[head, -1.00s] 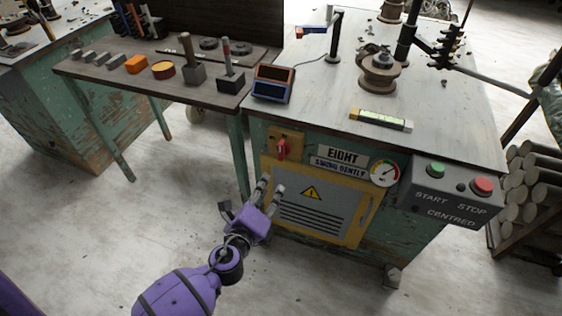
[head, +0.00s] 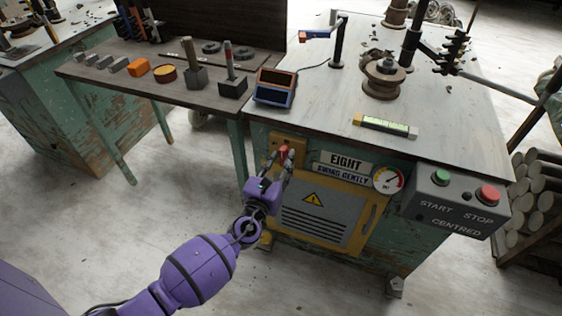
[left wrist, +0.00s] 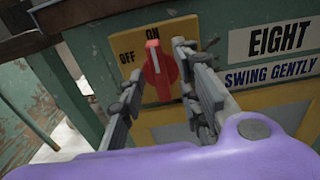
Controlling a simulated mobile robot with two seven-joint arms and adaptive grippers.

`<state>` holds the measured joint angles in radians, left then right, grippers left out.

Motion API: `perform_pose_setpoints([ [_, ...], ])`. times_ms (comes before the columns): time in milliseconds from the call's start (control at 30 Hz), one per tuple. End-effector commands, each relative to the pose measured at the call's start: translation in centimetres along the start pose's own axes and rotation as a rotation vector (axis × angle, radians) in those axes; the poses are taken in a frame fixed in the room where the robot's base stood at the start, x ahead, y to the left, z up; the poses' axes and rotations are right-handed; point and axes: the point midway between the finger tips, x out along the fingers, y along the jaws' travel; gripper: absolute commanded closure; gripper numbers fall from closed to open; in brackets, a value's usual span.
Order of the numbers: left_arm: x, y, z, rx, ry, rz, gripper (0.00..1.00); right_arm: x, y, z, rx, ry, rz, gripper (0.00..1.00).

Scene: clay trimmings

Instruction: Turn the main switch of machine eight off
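The main switch of machine eight is a red knob (left wrist: 160,68) on a yellow plate (left wrist: 126,42) marked OFF at the left and ON at the top. Its pointer stands upright, toward ON. In the head view the red switch (head: 283,152) is partly hidden behind my fingers. My left gripper (head: 281,161) is right in front of it. In the left wrist view my left gripper (left wrist: 163,75) is open, with one finger on each side of the knob. I cannot tell whether either finger touches it. My right gripper is not in view.
The EIGHT sign (head: 346,161) and a round gauge (head: 388,179) are right of the switch. A grey start/stop box (head: 455,205) juts out at the right. A yellow-framed vented panel (head: 318,212) is below. A side table (head: 150,82) adjoins at the left.

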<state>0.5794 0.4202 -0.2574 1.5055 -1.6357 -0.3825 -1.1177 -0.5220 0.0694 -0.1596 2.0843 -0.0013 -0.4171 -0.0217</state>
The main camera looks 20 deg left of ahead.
Motion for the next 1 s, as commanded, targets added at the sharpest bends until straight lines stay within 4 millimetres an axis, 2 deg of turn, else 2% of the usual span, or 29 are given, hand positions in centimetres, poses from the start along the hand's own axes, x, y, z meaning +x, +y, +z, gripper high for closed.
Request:
perform_pose_setpoints([
  [267, 0.25, -0.01, -0.03, -0.001, 0.001, 0.000, 0.69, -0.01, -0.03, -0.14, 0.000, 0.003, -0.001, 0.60],
  [533, 0.23, -0.01, -0.03, -0.001, 0.001, 0.000, 1.00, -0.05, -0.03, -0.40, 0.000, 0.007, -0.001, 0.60],
  [1000, 0.20, 0.02, -0.20, -0.070, 0.001, 0.000, 1.00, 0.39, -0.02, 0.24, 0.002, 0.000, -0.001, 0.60],
])
